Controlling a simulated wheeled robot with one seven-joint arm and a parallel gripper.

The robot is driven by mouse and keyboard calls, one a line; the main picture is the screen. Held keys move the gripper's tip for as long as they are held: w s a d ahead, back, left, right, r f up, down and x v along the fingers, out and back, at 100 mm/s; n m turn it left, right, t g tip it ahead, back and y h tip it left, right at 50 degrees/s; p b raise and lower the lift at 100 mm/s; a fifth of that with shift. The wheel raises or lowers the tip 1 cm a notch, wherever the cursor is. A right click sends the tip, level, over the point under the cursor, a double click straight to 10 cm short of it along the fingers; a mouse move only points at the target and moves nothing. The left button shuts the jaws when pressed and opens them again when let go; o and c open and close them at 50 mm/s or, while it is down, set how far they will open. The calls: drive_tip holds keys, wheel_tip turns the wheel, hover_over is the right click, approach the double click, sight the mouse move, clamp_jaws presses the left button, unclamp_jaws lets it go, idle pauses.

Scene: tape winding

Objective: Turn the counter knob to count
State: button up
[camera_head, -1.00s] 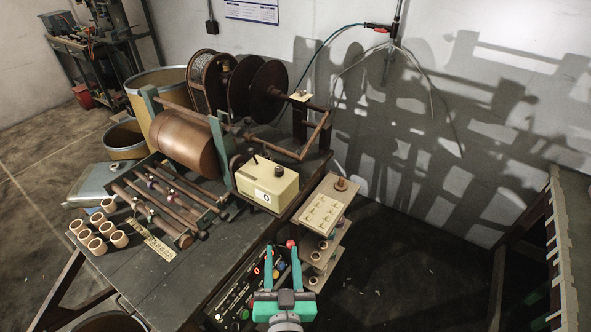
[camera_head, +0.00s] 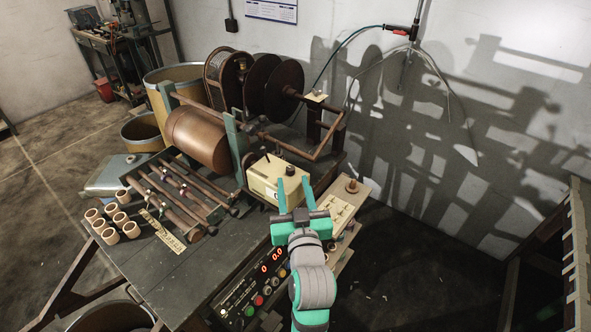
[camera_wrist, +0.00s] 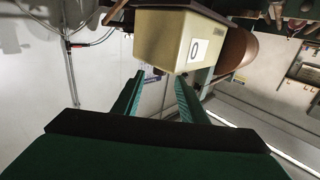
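The counter is a cream box (camera_head: 262,184) on the table's right side. A dark round knob (camera_head: 290,171) and a thin lever show on its top. In the wrist view the box (camera_wrist: 160,36) appears upside down at the top centre, with a label reading 0 (camera_wrist: 194,50). My gripper (camera_head: 293,180) has green fingers, apart and empty, in front of the box's right end, near the knob in the picture. In the wrist view its fingertips (camera_wrist: 160,76) lie just below the box, with a small dark part between them, perhaps the knob. I see no clear contact.
A copper drum (camera_head: 197,137) and dark discs (camera_head: 270,85) stand behind the counter. A cream board with a brown peg (camera_head: 352,186) is at the right.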

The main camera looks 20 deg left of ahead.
sight(290, 172)
drive_tip(key=x, duration=0.5)
drive_tip(key=shift+w+a, duration=0.15)
drive_tip(key=shift+a, duration=0.05)
drive_tip(key=shift+w+a, duration=0.15)
drive_tip(key=shift+w, duration=0.45)
